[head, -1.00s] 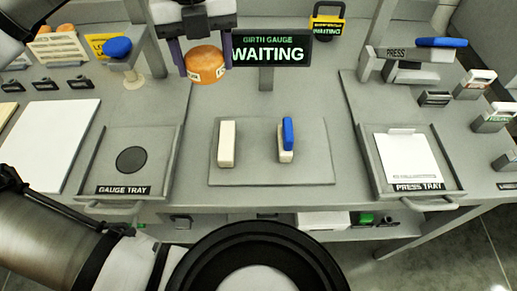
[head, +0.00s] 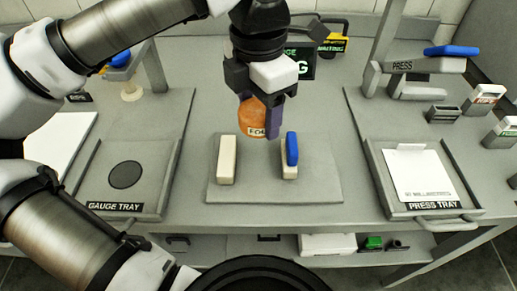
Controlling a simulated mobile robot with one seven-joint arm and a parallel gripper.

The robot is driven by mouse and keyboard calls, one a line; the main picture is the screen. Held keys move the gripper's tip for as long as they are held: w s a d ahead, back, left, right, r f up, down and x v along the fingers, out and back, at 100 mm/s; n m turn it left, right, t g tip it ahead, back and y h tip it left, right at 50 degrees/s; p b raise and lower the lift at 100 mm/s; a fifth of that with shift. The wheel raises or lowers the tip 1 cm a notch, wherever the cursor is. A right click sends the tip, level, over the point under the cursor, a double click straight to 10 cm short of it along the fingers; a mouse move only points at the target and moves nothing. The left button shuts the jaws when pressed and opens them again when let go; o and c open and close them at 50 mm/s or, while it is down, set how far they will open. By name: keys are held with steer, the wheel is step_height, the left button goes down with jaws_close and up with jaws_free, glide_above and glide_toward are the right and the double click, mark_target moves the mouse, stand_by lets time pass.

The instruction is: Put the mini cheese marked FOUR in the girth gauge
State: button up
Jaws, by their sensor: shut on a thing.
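The orange mini cheese (head: 253,114) shows a white label on its front that reads "FOU", with the rest hidden by a finger. My gripper (head: 262,116) is shut on it and holds it above the back of the girth gauge plate. The girth gauge (head: 262,194) is a grey plate with a cream post (head: 227,160) on the left and a cream post with a blue lever (head: 292,150) on the right. The gap between the posts is empty. The gauge's sign (head: 300,62) is mostly hidden behind my gripper; only its right end shows.
The gauge tray (head: 90,178) with a dark round spot is on the left. The press tray (head: 375,160) with a white sheet is on the right, below the press (head: 415,66). Labelled blocks (head: 484,96) stand at the far right.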

mark_target(258, 163)
step_height(258, 163, down, 10)
steer(key=shift+f, duration=0.1)
stand_by(0.4)
steer(key=shift+f, duration=0.2)
steer(key=o, duration=1)
steer(key=shift+o, duration=0.2)
steer(key=shift+r, duration=0.1)
step_height(258, 163, up, 12)
steer(key=shift+r+b, duration=0.15)
steer(key=shift+b, duration=0.15)
